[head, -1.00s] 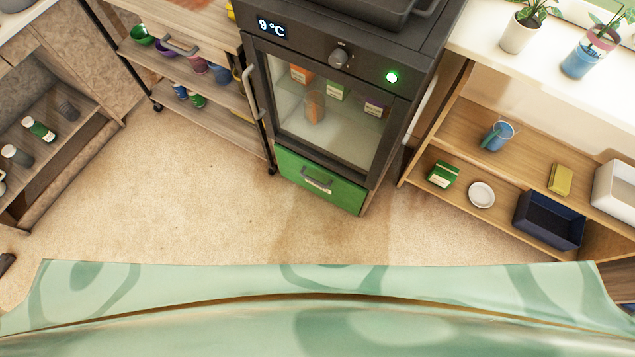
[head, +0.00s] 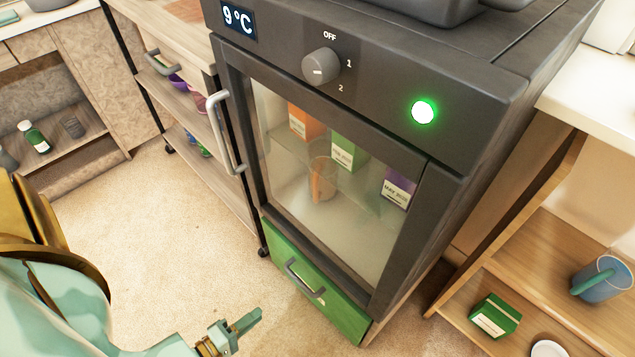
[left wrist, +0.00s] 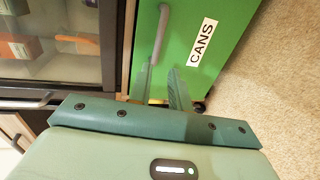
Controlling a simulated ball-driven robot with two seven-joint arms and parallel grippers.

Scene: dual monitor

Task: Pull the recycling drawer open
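The green drawer (head: 335,302) sits at the bottom of the dark glass-door cooler and looks closed. It has a grey bar handle (head: 303,281). In the left wrist view the green drawer front (left wrist: 226,62) bears a white label reading CANS, and its grey handle (left wrist: 160,33) lies beyond my fingertips. My left gripper (head: 248,322) is in front of the drawer, apart from the handle in the head view. In the left wrist view its two fingers (left wrist: 161,78) stand apart with nothing between them. My right gripper is not in view.
The cooler (head: 370,85) has a glass door with a vertical handle (head: 224,130), a knob and a lit green light. A wooden cart (head: 185,85) stands to its left and a wooden shelf (head: 560,250) to its right. Carpet (head: 150,225) is clear in front.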

